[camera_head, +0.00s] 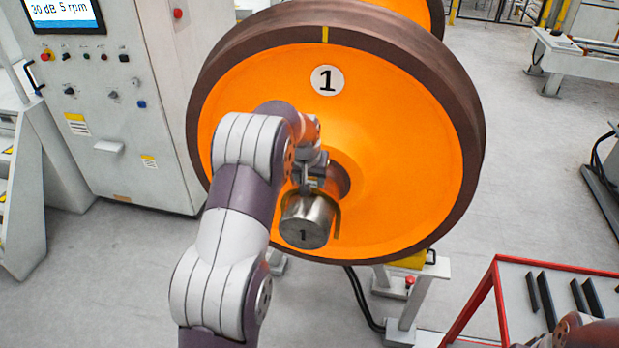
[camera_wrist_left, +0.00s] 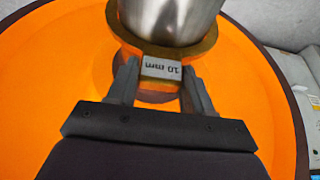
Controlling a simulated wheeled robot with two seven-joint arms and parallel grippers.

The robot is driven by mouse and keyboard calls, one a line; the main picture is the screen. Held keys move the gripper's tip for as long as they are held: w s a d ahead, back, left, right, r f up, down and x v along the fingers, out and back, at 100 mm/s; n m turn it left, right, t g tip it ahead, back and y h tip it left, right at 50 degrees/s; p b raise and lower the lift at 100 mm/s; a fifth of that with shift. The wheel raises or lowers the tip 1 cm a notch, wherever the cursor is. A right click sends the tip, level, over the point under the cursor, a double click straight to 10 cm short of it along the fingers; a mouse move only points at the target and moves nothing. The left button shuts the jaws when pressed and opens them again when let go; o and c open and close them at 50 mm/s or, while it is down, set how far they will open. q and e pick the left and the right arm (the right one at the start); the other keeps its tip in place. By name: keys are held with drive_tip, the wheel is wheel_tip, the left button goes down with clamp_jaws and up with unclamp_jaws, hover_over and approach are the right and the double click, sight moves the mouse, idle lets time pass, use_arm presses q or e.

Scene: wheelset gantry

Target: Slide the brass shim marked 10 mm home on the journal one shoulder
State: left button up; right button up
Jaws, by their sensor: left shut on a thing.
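The brass shim (camera_wrist_left: 205,47) is a curved brass piece with a grey tab marked 10 mm, upside down in the left wrist view. My left gripper (camera_wrist_left: 160,82) is shut on that tab. The shim curves around the near side of the steel journal one (camera_wrist_left: 170,18). My left gripper (camera_head: 312,182) is above the journal. Any gap to the shoulder is hidden.
The large orange wheel (camera_head: 400,150) with a dark rim stands behind the journal. A control cabinet (camera_head: 140,130) is at the left. A red-edged table (camera_head: 480,305) with dark bars is at the lower right. A white stand (camera_head: 405,310) is below the wheel.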

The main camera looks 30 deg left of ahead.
use_arm(q)
drive_tip(key=shift+w+a+r+p, duration=0.1)
drive_tip(key=shift+w+a+p, duration=0.15)
drive_tip(key=shift+w+p, duration=0.55)
drive_tip(key=shift+w+a+f+p, duration=0.15)
drive_tip(key=shift+w+p, duration=0.3)
drive_tip(key=shift+w, duration=0.7)
drive_tip(key=shift+w+a+r+p, duration=0.15)
drive_tip(key=shift+w+a+p, duration=0.15)
drive_tip(key=shift+w+p, duration=0.5)
drive_tip(key=shift+w+a, duration=0.1)
drive_tip(key=shift+w, duration=0.4)
drive_tip(key=shift+w+a+p, duration=0.15)
drive_tip(key=shift+w+p, duration=0.45)
drive_tip(key=shift+w, duration=0.05)
drive_tip(key=o, duration=1.2)
drive_tip(key=shift+s, duration=0.1)
drive_tip(key=shift+s+r+b, duration=0.1)
drive_tip(key=shift+r+b, duration=0.25)
drive_tip(key=shift+b, duration=0.1)
drive_tip(key=b+v, duration=0.3)
drive_tip(key=v, duration=0.8)
drive_tip(key=shift+r, duration=0.4)
